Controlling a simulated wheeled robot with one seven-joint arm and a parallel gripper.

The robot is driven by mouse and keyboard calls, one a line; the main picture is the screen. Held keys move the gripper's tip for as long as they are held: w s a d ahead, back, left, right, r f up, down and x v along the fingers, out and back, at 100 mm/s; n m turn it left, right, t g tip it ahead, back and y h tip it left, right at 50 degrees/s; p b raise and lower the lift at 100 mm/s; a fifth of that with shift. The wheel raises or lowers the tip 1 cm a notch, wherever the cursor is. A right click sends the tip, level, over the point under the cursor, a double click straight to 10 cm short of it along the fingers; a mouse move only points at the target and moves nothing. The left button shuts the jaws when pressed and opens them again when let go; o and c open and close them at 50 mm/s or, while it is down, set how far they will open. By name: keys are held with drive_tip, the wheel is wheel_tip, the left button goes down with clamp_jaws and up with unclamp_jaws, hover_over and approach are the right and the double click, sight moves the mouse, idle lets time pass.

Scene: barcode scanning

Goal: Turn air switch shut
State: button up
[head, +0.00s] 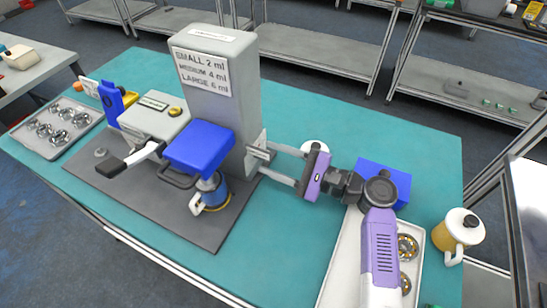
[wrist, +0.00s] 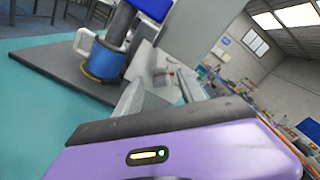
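The grey dispensing machine (head: 240,110) stands on a dark base plate on the teal table, with a volume label on its front. A small pale switch plate (head: 257,146) is on the column's right side. I take it to be the air switch; whether its lever is open or shut is too small to tell. My gripper (head: 267,158) is open, its two fingers apart and pointing left at this plate. In the wrist view my gripper (wrist: 160,88) has the pale plate (wrist: 163,62) just beyond and between the fingers. I cannot tell whether they touch it.
A blue container (head: 213,191) with a white handle stands under the blue head (head: 199,147). A metal-parts tray (head: 30,144) is at the left. A white tray (head: 340,262) with bearings, a blue box (head: 385,180) and a yellow mug (head: 455,236) are at the right.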

drive_tip(key=p+v, duration=0.2)
drive_tip(key=v, duration=0.5)
drive_tip(key=shift+s+d, duration=0.15)
drive_tip(key=shift+d, duration=0.2)
